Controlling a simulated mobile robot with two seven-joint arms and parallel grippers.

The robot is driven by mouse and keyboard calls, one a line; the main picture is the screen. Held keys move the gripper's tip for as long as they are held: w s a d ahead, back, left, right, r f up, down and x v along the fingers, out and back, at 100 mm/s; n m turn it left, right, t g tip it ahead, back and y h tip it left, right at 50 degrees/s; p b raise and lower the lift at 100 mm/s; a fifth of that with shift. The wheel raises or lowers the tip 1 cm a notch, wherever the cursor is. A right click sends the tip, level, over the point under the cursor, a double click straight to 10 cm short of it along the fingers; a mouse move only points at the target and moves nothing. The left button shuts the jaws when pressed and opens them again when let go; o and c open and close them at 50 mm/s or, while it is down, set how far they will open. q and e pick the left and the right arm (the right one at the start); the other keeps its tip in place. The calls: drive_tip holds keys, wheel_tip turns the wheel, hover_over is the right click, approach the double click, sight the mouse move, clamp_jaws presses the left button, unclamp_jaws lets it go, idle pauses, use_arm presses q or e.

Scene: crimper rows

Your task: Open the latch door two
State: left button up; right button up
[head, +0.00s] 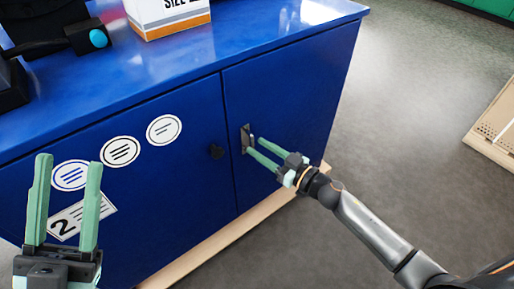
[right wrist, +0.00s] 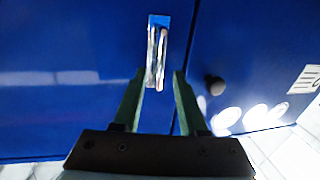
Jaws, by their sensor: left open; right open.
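A blue cabinet has two doors; the left door (head: 150,190) carries round stickers and a "2" label (head: 82,216). The right door (head: 295,95) has a metal latch (head: 247,138) near the seam; the latch also shows in the right wrist view (right wrist: 157,52). A dark round knob (head: 216,151) sits on the left door, also seen in the right wrist view (right wrist: 214,85). My right gripper (head: 250,146) is open, its fingertips close to the latch; contact cannot be told. My left gripper (head: 69,160) is open and empty in front of the left door.
The blue cabinet top (head: 180,65) holds a white and orange box (head: 168,15) and a dark device (head: 75,40). A pale wooden base strip (head: 215,245) runs below the doors. Grey floor (head: 400,110) is clear to the right, with a pale perforated crate (head: 495,125) at the edge.

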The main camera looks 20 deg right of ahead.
drive_tip(key=shift+x, duration=0.85)
clamp_jaws()
drive_tip(key=shift+s, duration=0.1)
idle(0.8)
